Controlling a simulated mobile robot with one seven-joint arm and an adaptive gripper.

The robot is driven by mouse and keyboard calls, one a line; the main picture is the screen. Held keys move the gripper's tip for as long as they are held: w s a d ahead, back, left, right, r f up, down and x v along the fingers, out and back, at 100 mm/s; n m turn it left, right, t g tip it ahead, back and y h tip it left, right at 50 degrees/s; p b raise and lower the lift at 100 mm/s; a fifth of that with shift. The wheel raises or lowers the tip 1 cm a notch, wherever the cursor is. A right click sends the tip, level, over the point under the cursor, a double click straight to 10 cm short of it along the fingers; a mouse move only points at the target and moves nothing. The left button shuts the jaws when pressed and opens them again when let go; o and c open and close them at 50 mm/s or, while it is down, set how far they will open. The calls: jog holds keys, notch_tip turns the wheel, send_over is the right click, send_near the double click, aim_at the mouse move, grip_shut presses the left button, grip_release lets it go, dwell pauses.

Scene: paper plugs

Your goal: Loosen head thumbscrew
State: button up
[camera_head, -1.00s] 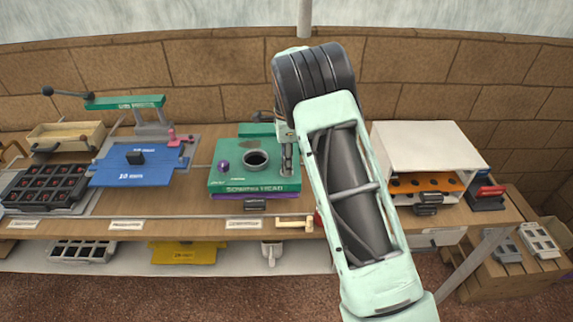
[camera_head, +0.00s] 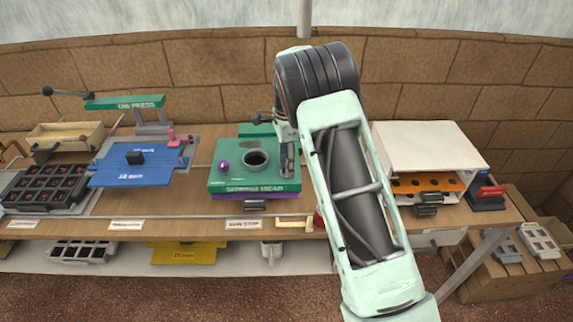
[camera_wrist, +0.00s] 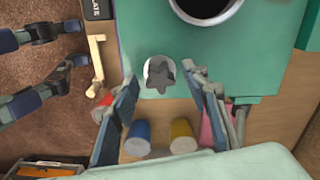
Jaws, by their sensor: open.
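The green screening head (camera_head: 240,181) lies on the bench, with a round dark opening (camera_head: 256,160) in its top and a purple knob (camera_head: 223,166) at its left. In the wrist view a dark star-shaped thumbscrew (camera_wrist: 160,78) sits on a pale round base on the green top (camera_wrist: 140,30). My gripper (camera_wrist: 160,84) is open, its two fingers on either side of the thumbscrew, with gaps visible. In the head view my gripper (camera_head: 290,160) is over the head's right edge and hides the thumbscrew. Its height above the screw is unclear.
A blue cylinder (camera_wrist: 137,138) and a yellow cylinder (camera_wrist: 184,136) stand close beyond the thumbscrew. A wooden handle (camera_head: 295,223) lies at the bench's front edge. The blue plate (camera_head: 138,165) and green-armed press (camera_head: 125,102) are left; a white box (camera_head: 425,147) is right.

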jog(key=shift+r, duration=0.1)
jog(key=shift+r+p, duration=1.25)
jog(key=shift+r, duration=0.7)
jog(key=m+p, duration=0.1)
jog(key=m, duration=0.5)
jog(key=shift+p, duration=0.3)
jog(key=m, duration=0.6)
jog(key=shift+f, duration=0.2)
